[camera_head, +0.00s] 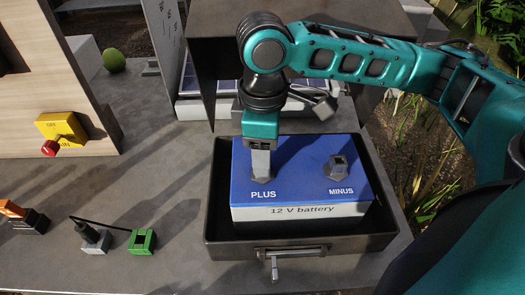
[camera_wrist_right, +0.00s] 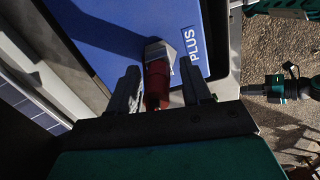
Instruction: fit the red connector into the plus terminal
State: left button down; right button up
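The blue-topped 12 V battery (camera_head: 300,212) sits in an open dark box (camera_head: 230,248). Its plus terminal (camera_head: 262,178) is at the left of the top, beneath my right gripper (camera_head: 261,163), which points straight down. In the right wrist view the red connector (camera_wrist_right: 157,82) is at the grey plus terminal (camera_wrist_right: 158,50), in line with it. The right fingers (camera_wrist_right: 160,90) stand on either side of the connector, with gaps visible, so they look open. The connector is hidden in the head view. A teal and black arm end, likely my left gripper (camera_wrist_right: 277,87), shows at the right; its fingers are unclear.
The minus terminal (camera_head: 340,167) is bare. The box's raised lid (camera_head: 215,60) stands behind the battery. A latch (camera_head: 274,266) is at the front. A green block (camera_head: 143,241), a grey block (camera_head: 95,240) and a yellow switch (camera_head: 62,128) are on the left.

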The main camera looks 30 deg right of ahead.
jog(key=shift+o, duration=0.5)
jog(key=shift+r, duration=0.15)
jog(key=shift+w+r, duration=0.1)
jog(key=shift+r, duration=0.2)
notch_tip(320, 180, up, 12)
